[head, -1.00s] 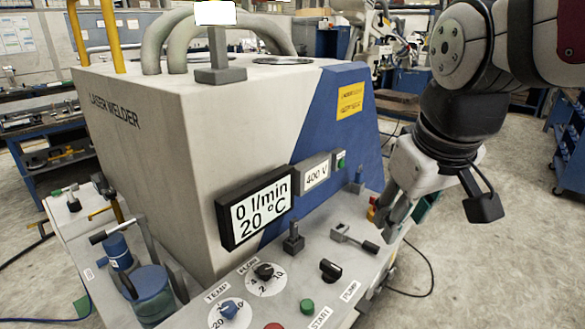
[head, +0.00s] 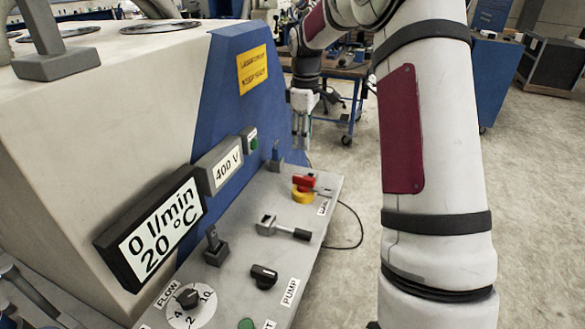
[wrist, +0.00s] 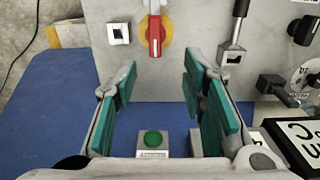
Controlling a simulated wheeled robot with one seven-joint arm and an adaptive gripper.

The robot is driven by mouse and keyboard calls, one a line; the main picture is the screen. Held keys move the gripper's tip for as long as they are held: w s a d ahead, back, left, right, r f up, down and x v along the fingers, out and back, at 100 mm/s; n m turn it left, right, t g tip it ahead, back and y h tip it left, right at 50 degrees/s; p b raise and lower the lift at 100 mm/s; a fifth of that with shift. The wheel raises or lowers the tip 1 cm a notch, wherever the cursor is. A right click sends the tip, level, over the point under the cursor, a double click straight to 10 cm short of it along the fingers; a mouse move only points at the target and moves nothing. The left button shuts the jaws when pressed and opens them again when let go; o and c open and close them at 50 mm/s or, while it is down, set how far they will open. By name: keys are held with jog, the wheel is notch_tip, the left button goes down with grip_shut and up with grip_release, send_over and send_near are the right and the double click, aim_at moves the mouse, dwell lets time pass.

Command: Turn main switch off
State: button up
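The main switch (head: 303,187) is a red handle on a yellow round base, at the far right end of the grey control panel in the head view. In the wrist view the main switch (wrist: 154,36) is near the top centre, its red handle pointing straight up and down in the picture. My gripper (head: 301,135) is seen small in the head view, above and beyond the switch, apart from it. In the wrist view my gripper (wrist: 160,82) has its teal-padded fingers spread wide with nothing between them. The switch lies past the fingertips.
A lever valve (head: 283,228), a black pump knob (head: 264,276) and a flow dial (head: 188,298) sit on the same panel. The blue housing wall (head: 235,95) and the 400 V display (head: 220,170) rise beside it. Open floor lies to the right.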

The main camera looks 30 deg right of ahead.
aim_at(304, 177)
jog(key=f, duration=0.5)
jog(key=f+p, duration=0.1)
jog(key=f, duration=0.3)
jog(key=f+p, duration=0.1)
jog(key=f, duration=0.4)
jog(key=shift+w+d+f, duration=0.3)
jog(key=shift+w+d, duration=0.05)
jog(key=shift+w, duration=0.05)
jog(key=shift+c, duration=0.5)
grip_shut()
